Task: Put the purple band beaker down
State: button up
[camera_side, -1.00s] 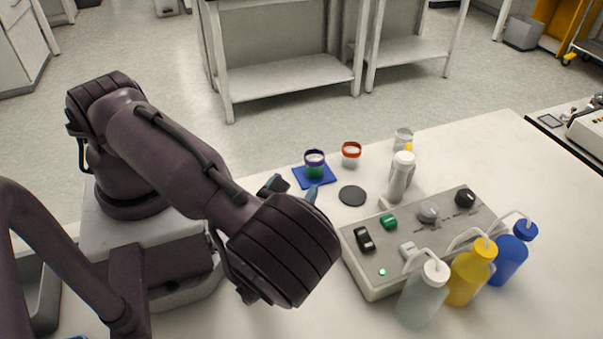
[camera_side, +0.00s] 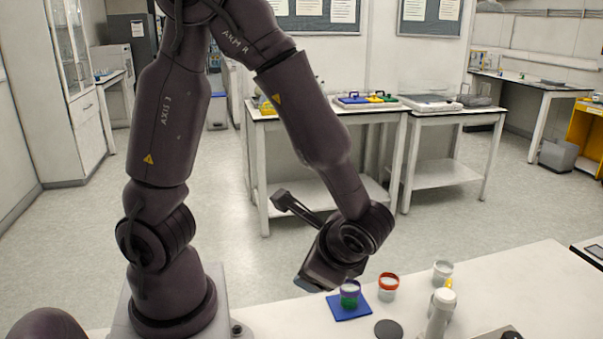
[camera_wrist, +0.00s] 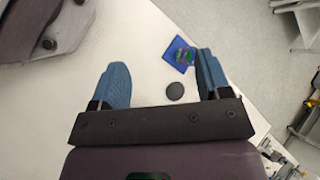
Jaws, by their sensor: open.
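The purple band beaker (camera_side: 350,294) is a small clear beaker with a purple rim band and green contents. It stands upright on a blue square mat (camera_side: 341,313) on the white bench. In the wrist view the beaker (camera_wrist: 185,57) shows small on the mat (camera_wrist: 172,48), beyond the fingers and partly close to the right finger. My gripper (camera_wrist: 163,80) is open, with its two blue fingers wide apart and nothing between them. It is apart from the beaker.
A red-banded beaker (camera_side: 388,287) stands just right of the mat. A dark round disc (camera_side: 388,330) lies in front. A white bottle (camera_side: 439,315) and a clear container (camera_side: 442,271) stand further right. The bench left of the mat in the wrist view is clear.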

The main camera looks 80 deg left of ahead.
notch_tip(320, 180, up, 16)
jog(key=s+n+t+h, duration=0.2)
jog(key=n+t+h, duration=0.5)
jog(key=shift+s+d+f+h, duration=0.2)
jog(key=shift+s+h, duration=0.15)
jog(key=shift+h, duration=0.05)
